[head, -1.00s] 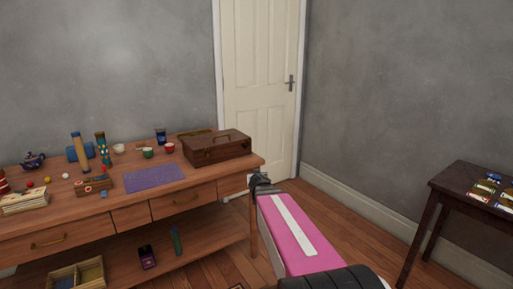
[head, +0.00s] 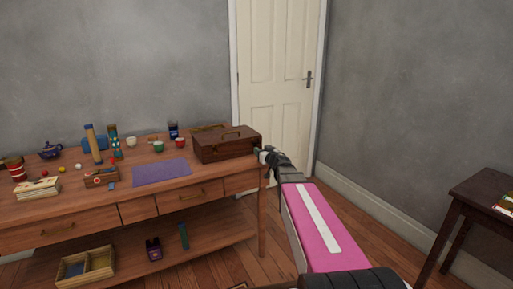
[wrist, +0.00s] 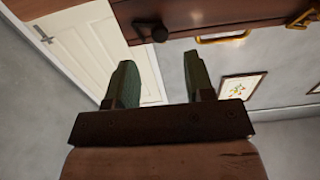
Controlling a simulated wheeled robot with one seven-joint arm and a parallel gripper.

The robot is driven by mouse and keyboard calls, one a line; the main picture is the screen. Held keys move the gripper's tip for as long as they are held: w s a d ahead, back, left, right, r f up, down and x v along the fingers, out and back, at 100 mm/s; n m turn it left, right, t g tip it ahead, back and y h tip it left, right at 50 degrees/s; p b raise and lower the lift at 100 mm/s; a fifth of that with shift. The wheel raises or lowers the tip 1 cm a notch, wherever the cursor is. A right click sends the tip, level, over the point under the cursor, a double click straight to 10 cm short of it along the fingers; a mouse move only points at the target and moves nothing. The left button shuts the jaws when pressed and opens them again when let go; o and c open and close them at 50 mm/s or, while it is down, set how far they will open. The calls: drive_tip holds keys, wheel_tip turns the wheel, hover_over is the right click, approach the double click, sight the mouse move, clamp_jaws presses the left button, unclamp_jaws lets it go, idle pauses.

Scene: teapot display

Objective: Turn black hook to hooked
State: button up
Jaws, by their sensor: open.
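A brown wooden box (head: 222,150) with a handle on its lid stands at the right end of the workbench (head: 215,205). In the wrist view, a brown wooden face (wrist: 205,22) crosses the top. A black hook-like fitting (wrist: 150,28) with a round knob is on it, with brass fittings to its right. I cannot tell whether the black hook is hooked. My gripper (head: 264,155) is at the box's right end in the head view; its tip is small there. In the wrist view my gripper (wrist: 160,78) has its two green fingers apart, with nothing between them; the fitting lies beyond their tips.
A purple mat (head: 162,172) lies left of the box. Cups, a teapot (head: 50,151) and small toys stand farther left. A door (head: 282,80) is behind the box. A dark side table (head: 485,195) stands at the right, with open floor between.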

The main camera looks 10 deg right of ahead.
drive_tip(key=x, duration=0.6)
drive_tip(key=shift+w, duration=0.1)
clamp_jaws()
drive_tip(key=shift+n, duration=0.3)
drive_tip(key=n, duration=1.2)
drive_tip(key=shift+n, duration=0.3)
